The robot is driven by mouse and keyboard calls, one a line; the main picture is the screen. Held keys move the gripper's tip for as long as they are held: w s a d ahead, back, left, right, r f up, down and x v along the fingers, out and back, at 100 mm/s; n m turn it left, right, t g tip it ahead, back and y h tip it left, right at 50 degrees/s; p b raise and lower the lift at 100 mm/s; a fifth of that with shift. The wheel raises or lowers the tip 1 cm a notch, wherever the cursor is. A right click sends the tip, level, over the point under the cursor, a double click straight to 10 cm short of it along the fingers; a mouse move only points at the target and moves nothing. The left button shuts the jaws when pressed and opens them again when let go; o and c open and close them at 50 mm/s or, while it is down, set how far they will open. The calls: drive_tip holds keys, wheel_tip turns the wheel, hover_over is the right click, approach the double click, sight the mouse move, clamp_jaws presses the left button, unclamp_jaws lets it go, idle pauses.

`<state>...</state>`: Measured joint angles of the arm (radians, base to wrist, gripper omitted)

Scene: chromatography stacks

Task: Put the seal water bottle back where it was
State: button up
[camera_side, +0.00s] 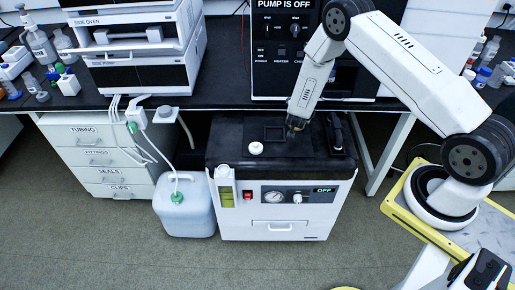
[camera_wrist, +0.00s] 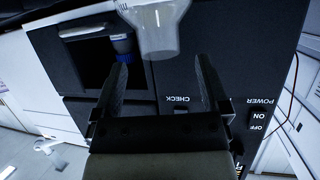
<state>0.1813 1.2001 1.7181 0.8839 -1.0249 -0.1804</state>
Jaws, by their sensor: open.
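In the wrist view my gripper (camera_wrist: 161,66) is open, its two dark fingers pointing at a dark panel. A translucent, white-ended vessel (camera_wrist: 160,28), perhaps the seal water bottle, shows at the top, just past and between the fingertips; I see no finger touching it. A blue-collared bottle (camera_wrist: 122,45) stands in a dark recess behind the left finger. In the side view my gripper (camera_side: 296,124) is low over the black top of the white floor unit (camera_side: 272,210), in front of the pump panel.
A white round cap-like piece (camera_side: 256,148) and a square recess (camera_side: 274,133) are on the unit's top. A jug with a tube (camera_side: 185,205) stands at its left, beside a drawer cabinet (camera_side: 95,155). Stacked ovens (camera_side: 140,50) and small bottles (camera_side: 40,42) are on the bench.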

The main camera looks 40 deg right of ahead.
drive_tip(key=v, duration=0.7)
drive_tip(key=shift+s+a+r, duration=0.2)
drive_tip(key=shift+s+a, duration=0.05)
idle(0.4)
drive_tip(key=s+a+r+n+y, duration=0.1)
drive_tip(key=a+r+n+y, duration=0.5)
drive_tip(key=a+r+y, duration=0.4)
drive_tip(key=s+a+r+n+g, duration=0.2)
drive_tip(key=s, duration=0.6)
drive_tip(key=s+a+r+n+g+y, duration=0.1)
drive_tip(key=s+a+r+n+g, duration=0.1)
drive_tip(key=s, duration=0.6)
drive_tip(key=shift+a+r+n+g, duration=0.4)
drive_tip(key=shift+a+r+n, duration=0.1)
drive_tip(key=shift+r+n, duration=0.1)
